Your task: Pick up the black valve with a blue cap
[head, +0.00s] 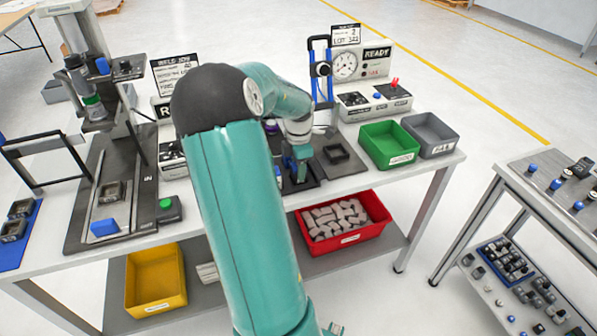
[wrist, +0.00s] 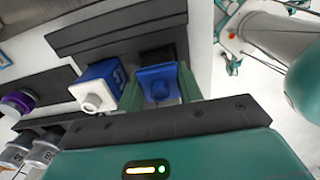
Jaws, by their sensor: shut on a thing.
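The black valve with a blue cap (wrist: 158,84) is between the two green fingers of my gripper (wrist: 160,90) in the wrist view. The gripper is shut on it, and its dark body shows only in part behind the cap. In the head view my gripper (head: 297,168) is low over the middle of the workbench, at a dark tray (head: 303,187). The arm and gripper hide most of the valve there. I cannot tell whether the valve still touches the tray.
A blue-and-white valve (wrist: 100,86) stands close left of my gripper, with a purple-capped piece (wrist: 18,103) farther left. A blue-framed stand (head: 321,70) rises behind. Green (head: 388,145) and grey (head: 429,134) bins are to the right. A red bin (head: 343,218) is below.

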